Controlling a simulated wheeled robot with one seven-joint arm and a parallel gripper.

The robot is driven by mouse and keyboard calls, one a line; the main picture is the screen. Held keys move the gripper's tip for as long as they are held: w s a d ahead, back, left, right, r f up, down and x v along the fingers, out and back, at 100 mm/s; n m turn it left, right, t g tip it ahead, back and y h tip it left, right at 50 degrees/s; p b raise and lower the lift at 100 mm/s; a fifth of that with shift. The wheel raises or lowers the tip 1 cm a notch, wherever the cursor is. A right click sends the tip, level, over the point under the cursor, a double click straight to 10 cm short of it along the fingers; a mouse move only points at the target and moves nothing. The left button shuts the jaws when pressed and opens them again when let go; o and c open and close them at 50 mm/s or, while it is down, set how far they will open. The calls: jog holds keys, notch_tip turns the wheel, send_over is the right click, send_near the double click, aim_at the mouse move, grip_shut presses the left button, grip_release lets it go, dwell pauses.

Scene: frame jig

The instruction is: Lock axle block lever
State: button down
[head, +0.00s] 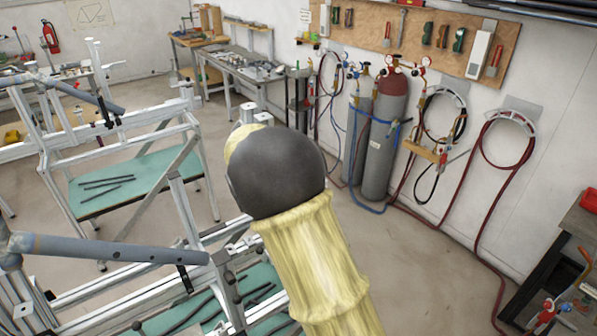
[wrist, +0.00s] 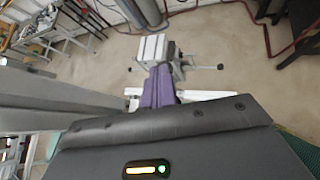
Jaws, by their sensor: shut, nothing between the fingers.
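My gripper (wrist: 160,70) shows in the wrist view as two purple fingers, closed together with nothing between them. Just beyond the fingertips is a pale metal axle block (wrist: 152,48) on the frame jig. A thin lever (wrist: 203,67) with a dark end sticks out to the right of the block. A shorter bar with a dark tip sticks out at the block's left. I cannot tell whether the fingers touch the block or lever. In the head view my yellow-sleeved arm hides the gripper; a small metal piece shows just above the arm's dark end.
The aluminium jig (head: 90,290) fills the lower left of the head view, with a grey tube (head: 110,248) across it. A second jig stands behind. Gas cylinders (head: 385,140) and hoses line the right wall. Open floor (head: 430,270) lies right of my arm.

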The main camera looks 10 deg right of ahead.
jog(key=shift+d+f, duration=0.15)
jog(key=shift+f, duration=0.05)
jog(key=shift+d+f, duration=0.1)
jog(key=shift+d, duration=0.15)
dwell(0.5)
jog(key=s+d+r, duration=0.1)
jog(key=s+r, duration=0.3)
jog(key=r, duration=0.9)
jog(key=shift+s+r, duration=0.15)
